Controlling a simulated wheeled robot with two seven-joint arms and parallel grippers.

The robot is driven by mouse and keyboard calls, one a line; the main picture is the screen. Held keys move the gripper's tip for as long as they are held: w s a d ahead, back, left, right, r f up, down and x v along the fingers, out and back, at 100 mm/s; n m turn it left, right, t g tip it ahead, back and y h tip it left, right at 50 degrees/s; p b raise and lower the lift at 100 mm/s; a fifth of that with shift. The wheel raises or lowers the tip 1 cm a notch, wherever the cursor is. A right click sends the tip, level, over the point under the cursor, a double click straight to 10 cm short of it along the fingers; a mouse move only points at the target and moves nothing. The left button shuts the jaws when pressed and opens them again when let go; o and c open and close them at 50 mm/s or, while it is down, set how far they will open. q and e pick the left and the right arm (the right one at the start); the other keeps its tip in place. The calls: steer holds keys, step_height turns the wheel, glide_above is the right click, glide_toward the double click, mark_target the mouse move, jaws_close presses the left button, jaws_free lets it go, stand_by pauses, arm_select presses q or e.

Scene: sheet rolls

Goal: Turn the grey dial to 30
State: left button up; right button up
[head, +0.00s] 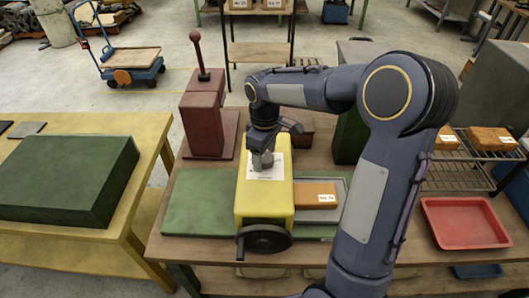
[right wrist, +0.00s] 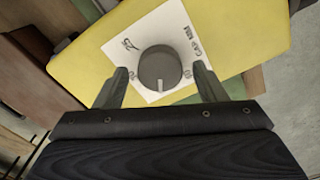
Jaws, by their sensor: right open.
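The grey dial (right wrist: 159,66) is a round knob on a white label plate (right wrist: 181,25) on top of the yellow machine (head: 250,206). In the right wrist view a pale pointer mark shows on the dial's edge nearest the gripper. In the head view my right gripper (head: 266,143) is over the yellow machine, pointing down, and partly hides the plate. My left gripper is not in view.
A black handwheel (head: 264,239) is on the machine's front. An orange block (head: 314,195) lies close to its right. A dark red press (head: 203,115) with a lever stands behind left. A red tray (head: 464,222) lies at right. A green block (head: 70,180) sits on the yellow table.

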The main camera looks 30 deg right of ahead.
steer(key=c, duration=1)
steer(key=m, duration=0.5)
steer(key=shift+m, duration=0.3)
steer(key=m, duration=0.5)
steer(key=shift+d+m, duration=0.15)
steer(key=shift+m, duration=0.55)
steer(key=o, duration=1)
